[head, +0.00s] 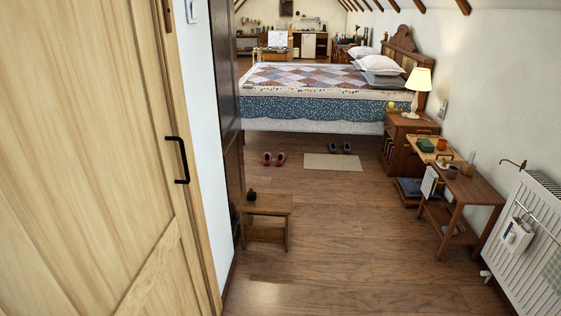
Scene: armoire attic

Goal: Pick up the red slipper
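A pair of red slippers (274,158) sits on the wooden floor in the head view, left of centre, just in front of the near side of the bed. The two lie side by side and look small from here. Neither of my grippers shows in the head view, and nothing is seen touching the slippers.
A wooden door (90,150) fills the left. A small wooden stool (265,204) stands beside the dark armoire (228,120). Dark shoes (340,147) lie near a beige rug (333,162). A side table (462,188) and radiator (525,240) line the right wall. The middle floor is clear.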

